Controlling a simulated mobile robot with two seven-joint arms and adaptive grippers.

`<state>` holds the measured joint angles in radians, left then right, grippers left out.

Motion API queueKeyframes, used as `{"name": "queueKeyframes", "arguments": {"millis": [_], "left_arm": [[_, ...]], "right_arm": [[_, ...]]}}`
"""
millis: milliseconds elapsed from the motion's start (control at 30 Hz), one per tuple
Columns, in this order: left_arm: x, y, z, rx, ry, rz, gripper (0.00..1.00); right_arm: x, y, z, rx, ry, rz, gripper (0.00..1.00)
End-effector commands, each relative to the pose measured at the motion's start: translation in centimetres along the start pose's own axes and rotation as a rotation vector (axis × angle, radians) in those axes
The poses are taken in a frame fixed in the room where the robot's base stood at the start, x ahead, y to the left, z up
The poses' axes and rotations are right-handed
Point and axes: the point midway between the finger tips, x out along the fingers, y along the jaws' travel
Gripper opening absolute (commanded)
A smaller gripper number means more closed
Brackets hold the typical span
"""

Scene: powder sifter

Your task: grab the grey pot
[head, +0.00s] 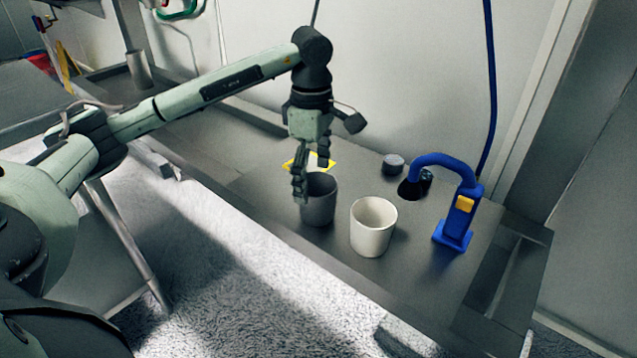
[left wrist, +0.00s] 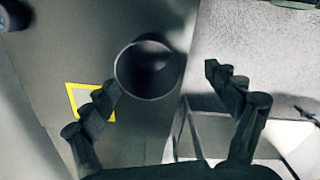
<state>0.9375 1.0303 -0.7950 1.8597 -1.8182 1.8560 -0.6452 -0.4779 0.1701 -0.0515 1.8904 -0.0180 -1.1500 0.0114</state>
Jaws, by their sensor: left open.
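The grey pot (head: 319,207) stands upright on the grey bench, beside a white pot (head: 373,228). My left gripper (head: 311,174) points down at the grey pot, its fingers open. One finger overlaps the pot's left rim in the head view; I cannot tell whether it touches. In the left wrist view the grey pot (left wrist: 149,72) is open-topped, empty-looking and lies between and a little beyond the fingertips of my left gripper (left wrist: 161,82). My right gripper is not in view.
A blue tap-like device (head: 458,215) with a yellow button stands on the bench (head: 262,183) at right. A small grey cylinder (head: 393,164) and a yellow-bordered square (head: 325,163) lie behind the pots. The wall is close behind; the bench's front edge is near.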

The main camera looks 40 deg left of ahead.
Motion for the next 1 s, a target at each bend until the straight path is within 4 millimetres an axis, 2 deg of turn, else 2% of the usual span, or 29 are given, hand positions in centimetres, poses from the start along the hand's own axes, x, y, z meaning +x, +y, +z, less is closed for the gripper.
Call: {"name": "queueKeyframes", "arguments": {"millis": [167, 267, 567, 767, 1000], "left_arm": [[0.2, 0.0, 0.0, 0.000, 0.000, -0.001, 0.88], [1.0, -0.1, 0.0, 0.000, 0.000, -0.003, 0.88], [4.6, 0.3, 0.4, 0.000, 0.000, -0.004, 0.88], [7.4, 0.5, 0.5, 0.000, 0.000, -0.003, 0.88], [7.8, 0.6, 0.6, 0.000, -0.001, 0.000, 0.88]], "right_arm": [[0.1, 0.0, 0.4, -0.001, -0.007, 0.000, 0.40], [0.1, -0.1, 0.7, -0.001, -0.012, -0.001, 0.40], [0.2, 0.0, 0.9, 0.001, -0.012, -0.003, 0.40], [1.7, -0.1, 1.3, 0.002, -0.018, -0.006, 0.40], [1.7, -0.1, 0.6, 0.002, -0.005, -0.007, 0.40]]}}
